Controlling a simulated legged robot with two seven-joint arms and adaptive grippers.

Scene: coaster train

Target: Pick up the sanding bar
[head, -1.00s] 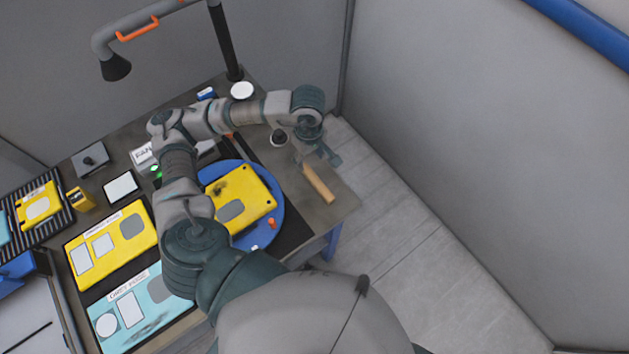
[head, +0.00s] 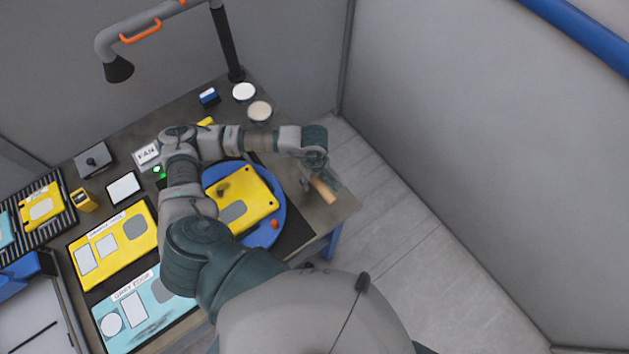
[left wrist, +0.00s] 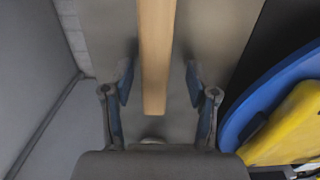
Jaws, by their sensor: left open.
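The sanding bar, a long tan wooden bar (head: 324,191), lies on the right end of the dark workbench, near its edge. My left gripper (head: 317,184) is over it and hides its far part. In the left wrist view the bar (left wrist: 156,55) runs between the two open fingers of my left gripper (left wrist: 159,85), with a gap on each side. The fingers do not grip it. I cannot tell how high they are above the bench. My right gripper is not in view.
A blue round plate (head: 276,225) with a yellow panel (head: 243,198) lies left of the bar. Two round pots (head: 244,91) (head: 259,111) and a blue-white block (head: 208,97) stand at the back. A lamp post (head: 227,45) rises behind. Grey walls enclose the bench.

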